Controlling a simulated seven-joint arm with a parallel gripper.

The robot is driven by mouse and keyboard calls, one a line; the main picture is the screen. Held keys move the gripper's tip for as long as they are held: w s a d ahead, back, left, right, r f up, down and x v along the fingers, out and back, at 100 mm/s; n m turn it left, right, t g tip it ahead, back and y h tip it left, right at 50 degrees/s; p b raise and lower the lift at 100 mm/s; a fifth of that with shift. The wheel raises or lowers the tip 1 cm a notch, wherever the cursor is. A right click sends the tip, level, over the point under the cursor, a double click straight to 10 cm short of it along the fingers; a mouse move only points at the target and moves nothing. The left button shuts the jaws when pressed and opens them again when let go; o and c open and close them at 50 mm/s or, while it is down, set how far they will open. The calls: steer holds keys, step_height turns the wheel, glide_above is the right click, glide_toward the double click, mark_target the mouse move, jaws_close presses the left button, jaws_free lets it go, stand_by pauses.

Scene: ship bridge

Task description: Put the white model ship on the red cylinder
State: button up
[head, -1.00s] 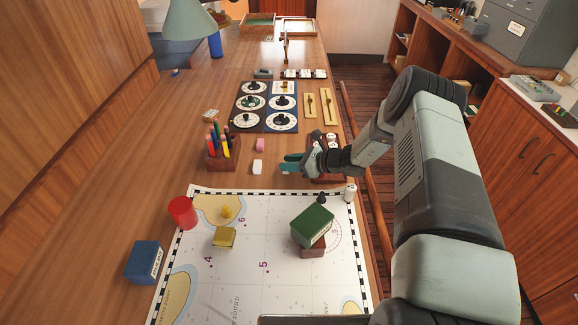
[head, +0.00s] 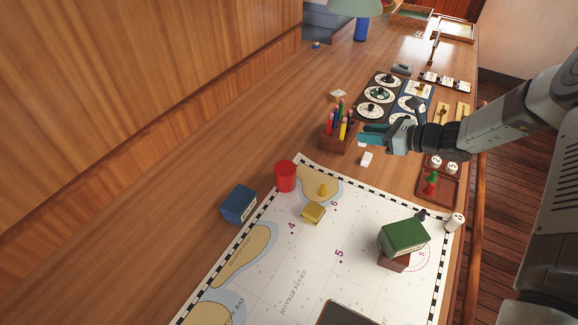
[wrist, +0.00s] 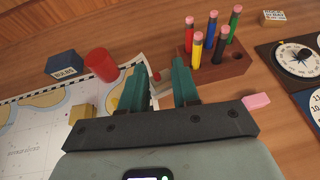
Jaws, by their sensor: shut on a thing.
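My gripper (head: 362,135) is shut on a small white thing with a red part (wrist: 156,77), which looks like the white model ship. Only a little of it shows between the teal fingers in the wrist view, and the fingers hide it in the head view. The red cylinder (head: 285,176) stands upright at the chart's far left edge, left of and nearer than my gripper. It also shows in the wrist view (wrist: 101,65), left of the fingers and apart from them.
A pencil holder (head: 336,143) stands close beside my gripper. A white block (head: 366,159) and a pink block (wrist: 257,101) lie near the gripper.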

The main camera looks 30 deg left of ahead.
steer(key=s+a+r+n+g, duration=0.2)
steer(key=s+a+n+g, duration=0.1)
steer(key=s+a, duration=0.45)
steer(key=s+a+r+n+g, duration=0.35)
steer(key=s+a, duration=0.25)
steer(key=a, duration=0.2)
glide_above(291, 170)
steer(key=shift+m+g+h, duration=0.25)
steer(key=shift+h, duration=0.15)
step_height(291, 170, down, 6)
steer(key=shift+s+d+f, duration=0.1)
steer(key=shift+f, duration=2.25)
steer(key=shift+f, duration=0.1)
steer(key=o, duration=1)
